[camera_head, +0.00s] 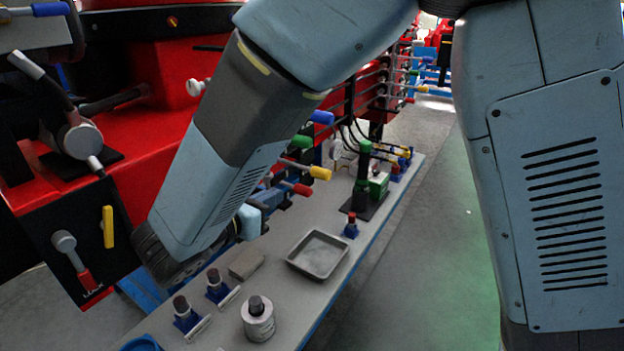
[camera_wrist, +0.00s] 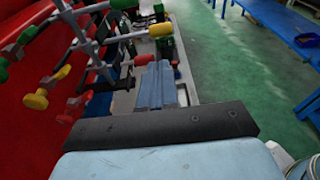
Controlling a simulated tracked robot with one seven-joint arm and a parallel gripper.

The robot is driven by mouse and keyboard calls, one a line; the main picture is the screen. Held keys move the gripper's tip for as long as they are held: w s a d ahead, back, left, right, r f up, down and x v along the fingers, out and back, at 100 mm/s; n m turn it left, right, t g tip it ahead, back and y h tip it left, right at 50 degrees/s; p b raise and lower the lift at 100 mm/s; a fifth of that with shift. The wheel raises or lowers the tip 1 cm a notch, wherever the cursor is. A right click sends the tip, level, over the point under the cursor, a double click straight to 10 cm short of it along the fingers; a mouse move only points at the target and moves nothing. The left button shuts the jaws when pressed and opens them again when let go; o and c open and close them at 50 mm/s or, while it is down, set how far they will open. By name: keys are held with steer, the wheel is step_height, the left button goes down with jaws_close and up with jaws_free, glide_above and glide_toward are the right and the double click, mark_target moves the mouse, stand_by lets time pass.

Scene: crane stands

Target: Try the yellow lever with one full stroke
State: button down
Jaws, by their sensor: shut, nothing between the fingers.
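Several yellow-ended levers show, and I cannot tell for sure which one is meant. In the head view, a yellow-ended lever (camera_head: 320,172) sticks out from the red machine's row of levers, between green and red ones. A separate upright yellow handle (camera_head: 108,227) is on a black panel at the left. In the wrist view, a yellow knob (camera_wrist: 36,99) is at the left, apart from my fingers. My gripper (camera_wrist: 156,74) is shut and empty, with its tips close to a red-ended lever (camera_wrist: 140,60); contact is unclear. In the head view my forearm hides most of my gripper.
A long grey bench (camera_head: 335,290) runs beneath the levers. It carries a shallow tray (camera_head: 318,272), a can (camera_head: 258,325) and small blue-based parts (camera_head: 187,318). Other coloured levers crowd close together. The floor (camera_head: 430,260) right of the bench is clear.

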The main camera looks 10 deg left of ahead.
mark_target(317, 175)
steer(key=x, duration=1.4)
steer(key=shift+d, duration=0.1)
